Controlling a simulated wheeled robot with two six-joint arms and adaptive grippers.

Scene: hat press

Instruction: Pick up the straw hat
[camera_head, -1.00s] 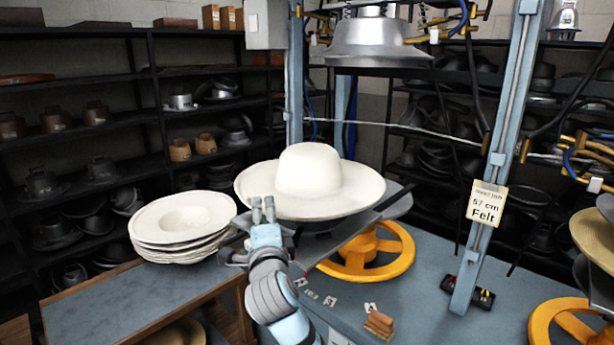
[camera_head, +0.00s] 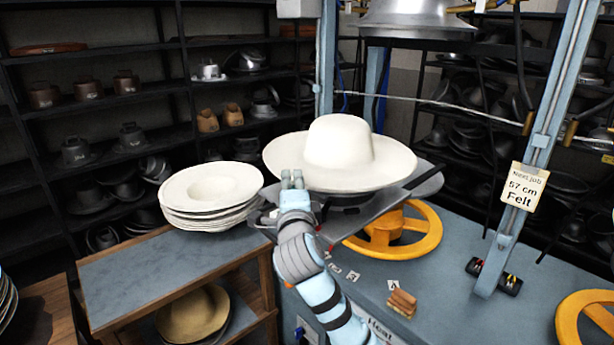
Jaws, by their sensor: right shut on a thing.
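The straw hat (camera_head: 338,142), cream-white with a round crown and a wide brim, sits upright on the grey plate of the press (camera_head: 432,180). My right gripper (camera_head: 291,178) is at the near left edge of its brim, with its fingers shut on the brim. The hat still appears to rest on the press; any gap under it is hidden by the brim. My left gripper is not in view.
A stack of white hat blanks (camera_head: 210,190) stands on the side table (camera_head: 130,275) to the left. A tan hat (camera_head: 193,312) lies on its lower shelf. The metal press head (camera_head: 415,15) hangs above. A yellow wheel (camera_head: 425,232) and blue post (camera_head: 540,150) stand to the right.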

